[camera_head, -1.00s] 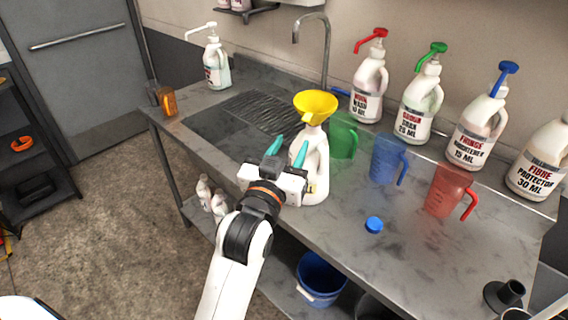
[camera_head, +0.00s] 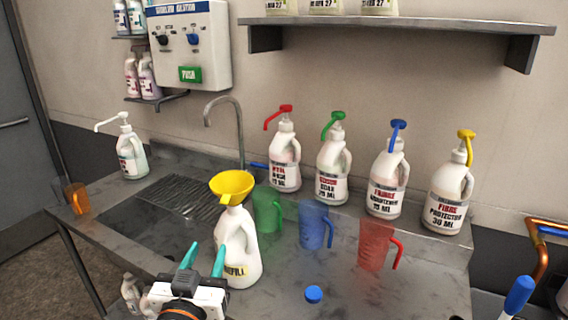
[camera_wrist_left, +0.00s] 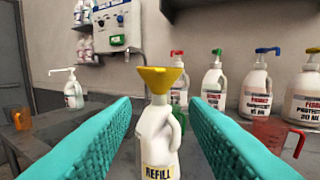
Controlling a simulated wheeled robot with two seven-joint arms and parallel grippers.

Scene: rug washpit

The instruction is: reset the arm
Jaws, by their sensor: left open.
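My left gripper (camera_head: 204,262) is open, with two teal fingers apart and nothing between them. It is in front of the white REFILL bottle (camera_head: 237,258), apart from it as far as the wrist view shows. A yellow funnel (camera_head: 232,184) sits upright in the bottle's neck. In the left wrist view the bottle (camera_wrist_left: 157,140) and funnel (camera_wrist_left: 160,78) appear beyond and between the open fingers (camera_wrist_left: 160,125). My right gripper is in neither view.
Green (camera_head: 267,211), blue (camera_head: 314,226) and red (camera_head: 375,246) jugs stand right of the bottle. A blue cap (camera_head: 313,294) lies on the counter. Several pump bottles line the wall, including the red-pump one (camera_head: 284,165). A tap (camera_head: 224,112) and a shelf (camera_head: 390,24) are behind.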

